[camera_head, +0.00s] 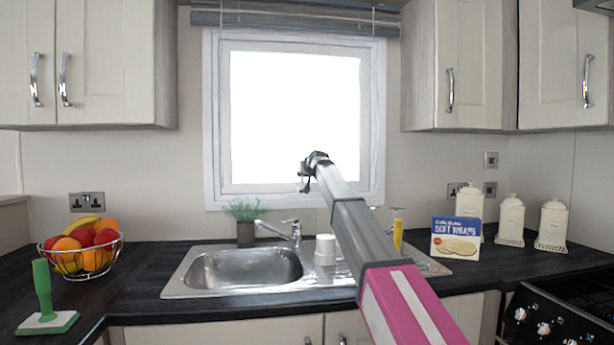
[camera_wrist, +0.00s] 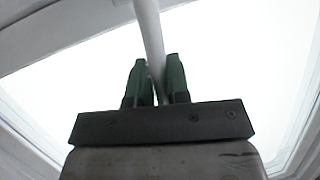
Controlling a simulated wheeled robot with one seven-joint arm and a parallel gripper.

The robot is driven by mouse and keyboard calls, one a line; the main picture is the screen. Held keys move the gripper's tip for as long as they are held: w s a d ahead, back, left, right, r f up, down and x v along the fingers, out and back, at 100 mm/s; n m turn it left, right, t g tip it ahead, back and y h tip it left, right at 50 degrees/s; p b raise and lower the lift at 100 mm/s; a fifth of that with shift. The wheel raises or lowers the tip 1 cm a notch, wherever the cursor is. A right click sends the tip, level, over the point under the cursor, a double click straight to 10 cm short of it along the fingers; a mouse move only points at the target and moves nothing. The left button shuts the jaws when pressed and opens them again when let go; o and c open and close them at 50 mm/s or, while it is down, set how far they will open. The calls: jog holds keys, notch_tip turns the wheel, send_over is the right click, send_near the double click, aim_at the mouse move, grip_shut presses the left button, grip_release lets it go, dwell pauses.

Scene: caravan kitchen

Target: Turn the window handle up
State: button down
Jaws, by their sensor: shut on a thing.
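The window (camera_head: 295,115) has a white frame (camera_head: 213,120) and bright panes, behind the sink. In the wrist view, the window handle (camera_wrist: 148,25) is a pale, narrow bar that runs from the top edge of the picture down between the two green fingers. My gripper (camera_wrist: 158,80) is shut on it, one finger on each side. The bar leans slightly in that picture, and its lower end is hidden by the fingers and the gripper body. In the head view my gripper (camera_head: 306,174) is at the lower middle of the window, and I cannot make out the handle there.
Below the window are a steel sink (camera_head: 245,268), a tap (camera_head: 292,232), a potted plant (camera_head: 245,222) and white cups (camera_head: 325,249). A fruit bowl (camera_head: 82,251) stands left; a blue box (camera_head: 455,238) and canisters (camera_head: 510,221) stand right. Wall cupboards (camera_head: 462,70) flank the window.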

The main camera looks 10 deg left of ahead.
jog(key=shift+s+a+n, duration=0.1)
jog(key=shift+a+n, duration=0.35)
jog(key=shift+n, duration=0.05)
jog(key=shift+h, duration=0.3)
jog(key=c, duration=1.1)
grip_release()
jog(key=shift+a, duration=0.1)
jog(key=shift+s, duration=0.1)
jog(key=v, duration=1)
jog(key=shift+s, duration=0.35)
jog(key=shift+r, duration=0.1)
